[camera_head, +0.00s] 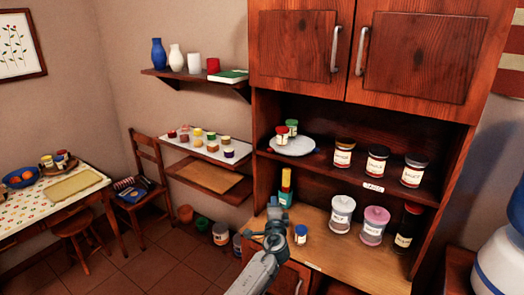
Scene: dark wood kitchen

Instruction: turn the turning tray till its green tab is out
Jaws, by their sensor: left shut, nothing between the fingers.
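A white round turning tray (296,149) sits at the left end of the cupboard's open shelf. A red-lidded jar (282,136) and a green-lidded jar (292,127) stand on it. I cannot make out a green tab on its rim. My left gripper (274,212) is shut and empty. It is below the tray in the picture, over the counter's left part, close to a yellow and teal bottle (286,190). I cannot tell whether it touches the bottle. My right gripper is not in view.
Several jars stand right of the tray on the shelf (320,160). On the counter (338,262) are a small blue-lidded jar (300,234), a white canister (341,214), a pink canister (373,225) and a dark jar (409,228). Closed cupboard doors (420,55) hang above.

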